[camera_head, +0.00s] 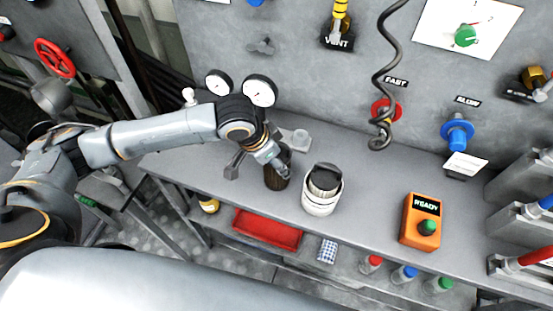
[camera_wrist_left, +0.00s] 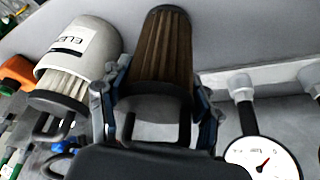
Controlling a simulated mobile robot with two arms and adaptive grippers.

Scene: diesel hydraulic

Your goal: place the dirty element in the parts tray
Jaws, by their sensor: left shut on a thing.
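The dirty element (camera_head: 277,179) is a dark brown pleated cylinder, upright at the bench's back left. My left gripper (camera_head: 270,158) is shut on its top end from above. In the left wrist view the brown element (camera_wrist_left: 163,48) shows between the two fingers of my left gripper (camera_wrist_left: 155,105). I cannot tell whether its base touches the bench. The red tray (camera_head: 268,229) lies on the lower shelf, below the bench's front edge, and looks empty. My right gripper is not in view.
A white labelled canister (camera_head: 320,203) with a pale pleated element (camera_wrist_left: 62,88) stands just right of the dirty one. An orange READY box (camera_head: 421,222) sits further right. A checked cloth (camera_head: 327,250) and several capped bottles share the lower shelf. The bench edge overhangs the tray.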

